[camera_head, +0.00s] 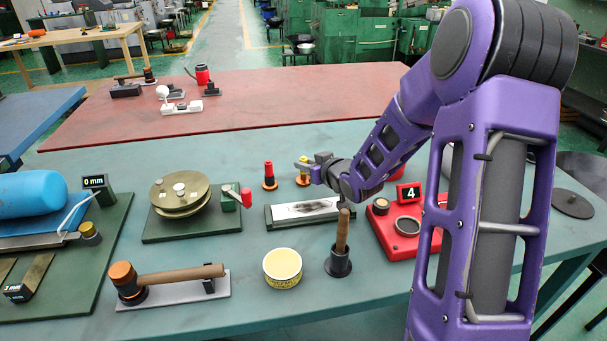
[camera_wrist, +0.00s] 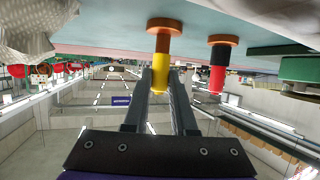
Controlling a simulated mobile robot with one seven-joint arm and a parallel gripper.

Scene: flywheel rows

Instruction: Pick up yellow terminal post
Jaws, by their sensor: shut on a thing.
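The yellow terminal post (camera_head: 304,178) has an orange disc base and stands upright at the middle of the teal table. In the wrist view, which is turned over, the yellow post (camera_wrist: 161,66) lies between my two fingers. My gripper (camera_head: 309,166) reaches it from the right and is shut on its yellow upper part. Its base seems to be at the table surface; I cannot tell if there is a gap. A red and black terminal post (camera_head: 269,175) stands just left of it, apart from my gripper, and shows beside it in the wrist view (camera_wrist: 218,65).
A grey plate with a dark-marked white strip (camera_head: 290,213) lies in front of the posts. A brass disc stack (camera_head: 180,190) stands left. A red device showing 4 (camera_head: 400,235), a handled tool in a black cup (camera_head: 340,258) and a yellow tin (camera_head: 283,268) stand nearby.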

